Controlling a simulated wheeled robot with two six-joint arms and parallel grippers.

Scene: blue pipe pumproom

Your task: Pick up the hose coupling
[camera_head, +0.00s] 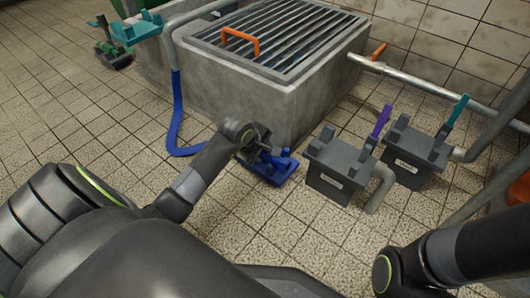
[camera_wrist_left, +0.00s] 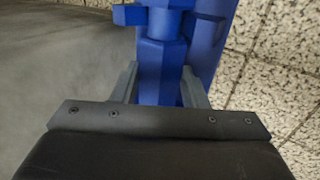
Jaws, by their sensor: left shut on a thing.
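The blue hose coupling (camera_head: 270,168) is by the front corner of the concrete basin, low over the tiled floor. A blue hose (camera_head: 176,120) shows to its left, beside the basin. My left gripper (camera_head: 262,153) is at the coupling, and its wrist hides part of it. In the left wrist view the gripper (camera_wrist_left: 165,90) is shut on the blue coupling (camera_wrist_left: 162,55), with one finger on each side of its shaft. I cannot tell whether the coupling touches the floor. My right arm shows at the lower right, but its gripper is not in view.
The concrete basin (camera_head: 215,85) with a metal grate and an orange handle (camera_head: 240,40) stands behind. Two grey labelled boxes (camera_head: 335,172) with purple and teal levers stand to the right, with pipes beside them.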

